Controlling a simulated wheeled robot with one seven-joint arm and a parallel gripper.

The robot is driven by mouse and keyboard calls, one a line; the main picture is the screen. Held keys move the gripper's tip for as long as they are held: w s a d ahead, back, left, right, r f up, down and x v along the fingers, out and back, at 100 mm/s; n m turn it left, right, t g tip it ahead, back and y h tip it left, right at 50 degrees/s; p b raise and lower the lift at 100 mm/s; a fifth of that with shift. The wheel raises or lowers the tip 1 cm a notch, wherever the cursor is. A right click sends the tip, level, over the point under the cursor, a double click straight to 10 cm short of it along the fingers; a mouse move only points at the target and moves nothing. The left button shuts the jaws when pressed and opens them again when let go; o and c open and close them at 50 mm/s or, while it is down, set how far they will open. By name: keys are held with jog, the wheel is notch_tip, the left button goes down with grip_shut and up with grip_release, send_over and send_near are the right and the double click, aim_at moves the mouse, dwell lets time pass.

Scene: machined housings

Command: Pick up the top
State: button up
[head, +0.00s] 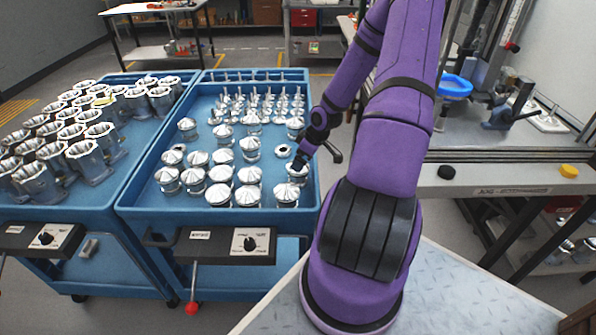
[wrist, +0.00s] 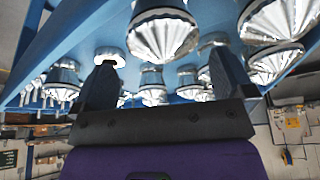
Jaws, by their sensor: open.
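Silver tops with ribbed conical caps stand in the blue tray of the middle cart. One top (head: 297,174) stands near the tray's right side, just below my gripper (head: 301,158), which partly covers it. In the wrist view, which looks upside down, my gripper (wrist: 163,80) has its two dark fingers apart with nothing held between them. A top (wrist: 163,36) shows large beyond the gap between the fingers. I cannot tell whether either finger touches a top.
More tops (head: 219,194) stand close by on the left, with thin-stemmed parts (head: 262,102) behind. The tray's blue rim (head: 318,190) is close on the right. A left cart holds several open housings (head: 90,158).

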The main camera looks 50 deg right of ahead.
jog(key=shift+x, duration=2.6)
jog(key=shift+s+a, duration=0.15)
jog(key=c, duration=0.8)
